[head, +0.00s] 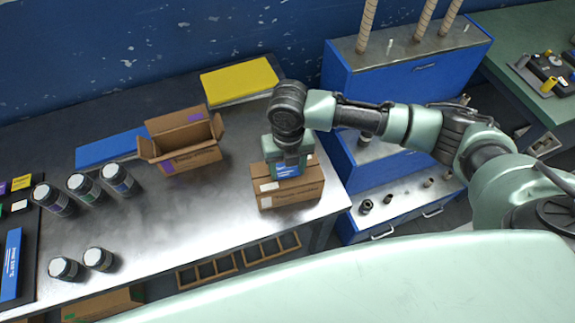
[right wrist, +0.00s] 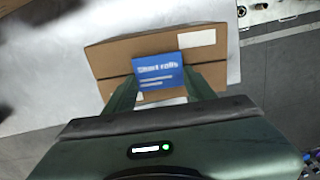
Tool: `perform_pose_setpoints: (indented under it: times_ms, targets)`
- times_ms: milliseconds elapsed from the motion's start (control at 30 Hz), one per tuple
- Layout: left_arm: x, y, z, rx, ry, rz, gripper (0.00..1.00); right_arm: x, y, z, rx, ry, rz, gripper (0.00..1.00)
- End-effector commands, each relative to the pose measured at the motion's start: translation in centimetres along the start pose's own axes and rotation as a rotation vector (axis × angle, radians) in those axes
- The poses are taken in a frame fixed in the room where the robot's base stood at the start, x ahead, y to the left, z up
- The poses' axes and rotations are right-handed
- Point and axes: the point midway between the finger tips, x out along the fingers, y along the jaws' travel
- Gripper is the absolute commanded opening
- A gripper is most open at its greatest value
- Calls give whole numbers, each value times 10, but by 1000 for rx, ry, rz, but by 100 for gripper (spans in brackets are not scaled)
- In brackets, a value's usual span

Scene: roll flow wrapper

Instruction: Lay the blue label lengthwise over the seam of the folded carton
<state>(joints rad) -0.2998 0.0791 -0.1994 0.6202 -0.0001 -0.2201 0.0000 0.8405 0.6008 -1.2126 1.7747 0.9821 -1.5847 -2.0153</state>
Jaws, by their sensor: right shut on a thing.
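The folded carton (head: 305,193) is a closed brown box near the right end of the metal table. In the right wrist view the carton (right wrist: 112,58) shows a dark seam line running across its top, with a white patch at the upper right. The blue label (right wrist: 158,72) with white print lies across the middle of that seam in the picture. It also shows in the head view (head: 288,168). My right gripper (right wrist: 162,88) is shut on the label, one finger at each side, just over the carton. I cannot tell whether the label touches the carton. My left gripper is out of view.
An open brown box (head: 190,160) stands left of the carton. Several dark jars (head: 85,188) stand further left. A yellow pad (head: 238,78) and a blue pad (head: 108,149) lie at the back. A blue drawer cabinet (head: 345,90) stands right of the table.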

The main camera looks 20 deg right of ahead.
Motion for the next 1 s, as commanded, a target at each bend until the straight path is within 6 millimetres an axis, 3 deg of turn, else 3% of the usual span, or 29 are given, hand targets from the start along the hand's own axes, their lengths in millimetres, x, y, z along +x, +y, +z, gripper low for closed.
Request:
perform_pose_setpoints:
  times_ms: [367, 400, 467, 767, 1000]
  targets:
    - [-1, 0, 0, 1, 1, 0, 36, 1, 0, 0, 0, 1, 0, 18]
    - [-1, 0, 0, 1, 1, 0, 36, 2, 0, 0, 0, 0, 0, 65]
    - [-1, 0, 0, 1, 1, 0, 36, 2, 0, 0, 0, 0, 0, 80]
    - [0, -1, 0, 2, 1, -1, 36, -1, 0, 0, 0, -1, 1, 80]
    - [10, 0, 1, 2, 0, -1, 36, -35, 1, 2, -1, -5, 2, 80]
